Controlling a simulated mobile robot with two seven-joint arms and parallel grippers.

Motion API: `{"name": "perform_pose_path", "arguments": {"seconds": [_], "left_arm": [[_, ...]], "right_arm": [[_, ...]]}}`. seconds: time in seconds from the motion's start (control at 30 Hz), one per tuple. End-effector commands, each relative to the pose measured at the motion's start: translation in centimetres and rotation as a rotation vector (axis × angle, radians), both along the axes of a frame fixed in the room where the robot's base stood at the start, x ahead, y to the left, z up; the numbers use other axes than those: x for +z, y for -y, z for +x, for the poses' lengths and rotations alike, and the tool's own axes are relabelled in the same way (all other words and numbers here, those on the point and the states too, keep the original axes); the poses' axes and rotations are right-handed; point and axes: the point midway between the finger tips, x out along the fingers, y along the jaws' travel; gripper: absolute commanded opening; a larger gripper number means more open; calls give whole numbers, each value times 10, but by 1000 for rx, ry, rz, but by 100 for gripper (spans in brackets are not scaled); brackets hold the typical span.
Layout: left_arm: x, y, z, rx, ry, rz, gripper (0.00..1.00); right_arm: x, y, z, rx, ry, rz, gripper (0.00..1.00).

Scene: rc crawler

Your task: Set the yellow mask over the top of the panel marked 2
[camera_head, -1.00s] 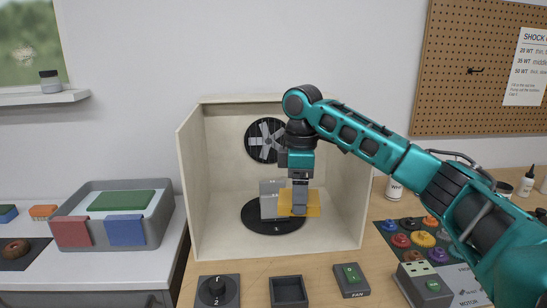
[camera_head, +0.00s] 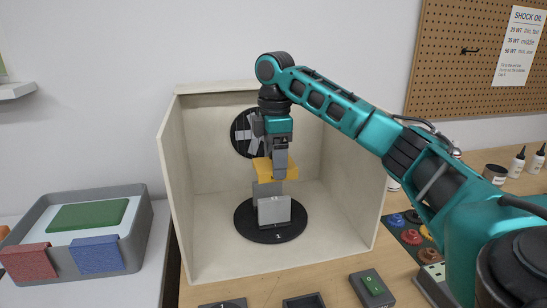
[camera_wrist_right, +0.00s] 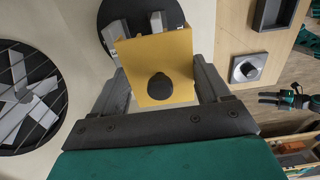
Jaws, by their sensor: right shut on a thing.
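The yellow mask (camera_head: 262,170) is held by my right gripper (camera_head: 279,177) inside the pale booth. In the right wrist view the mask (camera_wrist_right: 150,50) is between the two fingers, with a black knob on its face. Grey panels stand on a black turntable (camera_head: 246,228): a front panel (camera_head: 274,212) and another panel (camera_head: 264,188) behind it. The mask is above the front panel and overlaps the rear panel's top in the picture; I cannot tell whether they touch. A small white mark on the turntable's front rim is too small to read surely. My left gripper is not in view.
The booth's left wall (camera_head: 174,180) and right wall (camera_head: 359,190) flank the turntable. A fan (camera_head: 241,134) is on the back wall.

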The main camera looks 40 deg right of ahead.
Motion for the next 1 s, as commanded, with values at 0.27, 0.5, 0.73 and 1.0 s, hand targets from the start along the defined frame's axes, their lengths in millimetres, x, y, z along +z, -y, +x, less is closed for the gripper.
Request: {"name": "perform_pose_path", "arguments": {"seconds": [0.27, 0.5, 0.73, 1.0], "left_arm": [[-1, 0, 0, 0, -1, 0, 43], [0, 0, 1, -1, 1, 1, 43], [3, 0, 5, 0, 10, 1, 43], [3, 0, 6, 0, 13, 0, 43]], "right_arm": [[-17, 0, 0, 0, -3, 1, 47], [-36, 0, 0, 0, -2, 1, 47], [-45, 0, 0, 0, -1, 0, 47], [-45, 0, 0, 0, -1, 0, 47]]}}
